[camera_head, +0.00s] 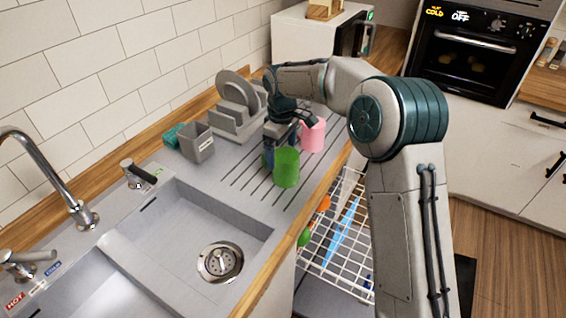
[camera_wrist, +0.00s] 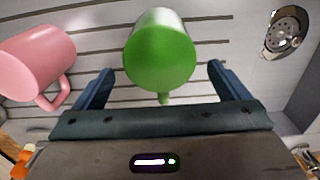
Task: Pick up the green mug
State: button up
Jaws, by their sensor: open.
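The green mug (camera_head: 286,168) stands on the grooved drainboard beside the sink. In the wrist view the green mug (camera_wrist: 160,52) is ahead of my gripper, with its handle pointing toward the gripper's base. My gripper (camera_wrist: 158,85) is open, its blue fingers to the left and right of the handle end. Most of the mug body lies beyond the fingertips, and I see no contact. In the head view my gripper (camera_head: 279,150) is behind the green mug and partly hidden by it.
A pink mug (camera_head: 313,133) stands close by, left of the gripper in the wrist view (camera_wrist: 38,55). A dish rack with plates (camera_head: 238,110) and a grey holder (camera_head: 197,143) stand near the wall. The sink (camera_head: 190,240) is at the front, an open dishwasher rack (camera_head: 335,245) below the counter edge.

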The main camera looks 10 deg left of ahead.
jog(key=f, duration=0.2)
jog(key=f+p, duration=0.1)
jog(key=f, duration=0.1)
jog(key=shift+s+d+f, duration=0.1)
jog(key=shift+s+d, duration=0.05)
jog(key=shift+d, duration=0.15)
jog(key=shift+f, duration=0.55)
jog(key=c, duration=1.2)
